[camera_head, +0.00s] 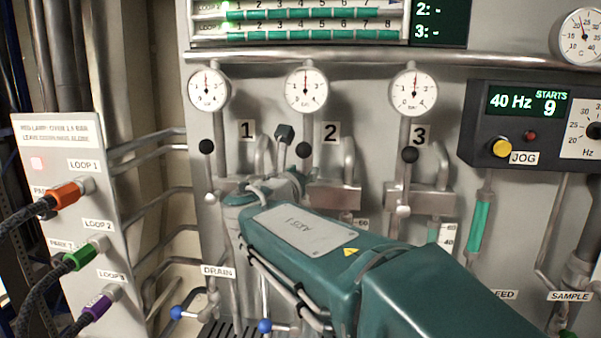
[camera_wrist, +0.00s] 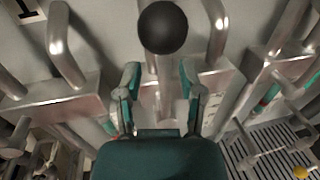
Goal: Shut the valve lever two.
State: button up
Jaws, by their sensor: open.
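Valve lever two has a black ball knob (camera_head: 304,150) beside the number 2 label (camera_head: 330,133), under the middle gauge. It stands upright, knob at the top; its lower part is hidden behind my arm in the head view. In the wrist view the black knob (camera_wrist: 163,27) is large at the top centre, and its metal stem (camera_wrist: 165,85) runs down between the fingers. My gripper (camera_wrist: 160,75) is open, one finger on each side of the stem, with visible gaps. The knob lies beyond the fingertips in the picture. In the head view my gripper is mostly hidden by my arm.
Lever one's knob (camera_head: 206,146) stands upright to the left and lever three's knob (camera_head: 410,154) to the right. Bent pipes and metal blocks (camera_wrist: 65,105) flank the gripper. A jog box (camera_head: 530,125) is at right; a panel with plugged cables (camera_head: 65,150) is at left.

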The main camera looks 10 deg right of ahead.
jog(key=shift+d, duration=0.25)
jog(key=shift+c, duration=0.3)
jog(key=shift+a, duration=0.1)
grip_shut()
